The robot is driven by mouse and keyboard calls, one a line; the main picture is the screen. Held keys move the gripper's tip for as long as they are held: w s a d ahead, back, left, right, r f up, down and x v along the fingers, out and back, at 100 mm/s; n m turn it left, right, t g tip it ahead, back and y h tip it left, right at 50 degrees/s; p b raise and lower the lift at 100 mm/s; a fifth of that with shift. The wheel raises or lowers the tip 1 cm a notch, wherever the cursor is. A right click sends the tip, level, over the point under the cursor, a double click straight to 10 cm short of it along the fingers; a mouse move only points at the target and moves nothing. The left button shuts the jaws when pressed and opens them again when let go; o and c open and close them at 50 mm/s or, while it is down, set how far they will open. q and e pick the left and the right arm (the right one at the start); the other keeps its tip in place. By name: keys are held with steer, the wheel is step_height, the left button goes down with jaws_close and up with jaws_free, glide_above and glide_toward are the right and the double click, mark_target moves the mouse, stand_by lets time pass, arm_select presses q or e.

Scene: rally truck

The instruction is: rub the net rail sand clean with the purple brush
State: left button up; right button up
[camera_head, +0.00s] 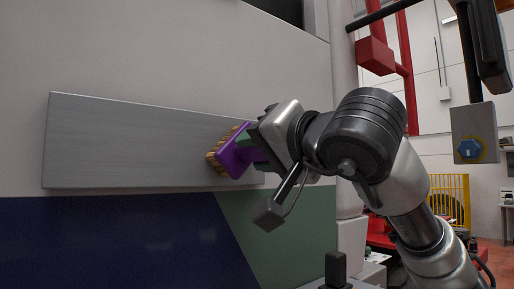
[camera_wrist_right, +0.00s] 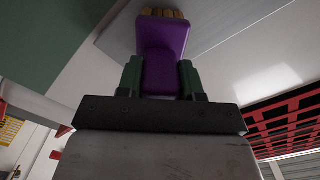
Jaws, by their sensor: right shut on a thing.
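The net rail (camera_head: 130,142) is a long, flat grey metal panel on the truck's pale side wall; it also shows in the right wrist view (camera_wrist_right: 215,22). No sand can be made out on the part that shows. My right gripper (camera_head: 255,147) is shut on the purple brush (camera_head: 236,158) near the rail's right end. The brush's tan bristles point left toward the rail face and seem at or close to it; contact cannot be told. In the right wrist view the purple handle (camera_wrist_right: 162,60) sits between the green fingers. My left gripper is not in view.
Below the rail the truck wall (camera_head: 120,240) is painted dark blue and green. At the right are a red frame (camera_head: 375,55), a hanging grey box with a blue knob (camera_head: 470,135) and a yellow barrier (camera_head: 450,195). The rail's left part is unobstructed.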

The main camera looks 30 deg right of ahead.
steer(key=shift+s+d, duration=0.15)
steer(key=shift+s, duration=1.25)
steer(key=shift+s+d, duration=0.1)
steer(key=shift+s, duration=1.3)
steer(key=s, duration=0.3)
steer(key=shift+d, duration=0.15)
steer(key=shift+w, duration=0.1)
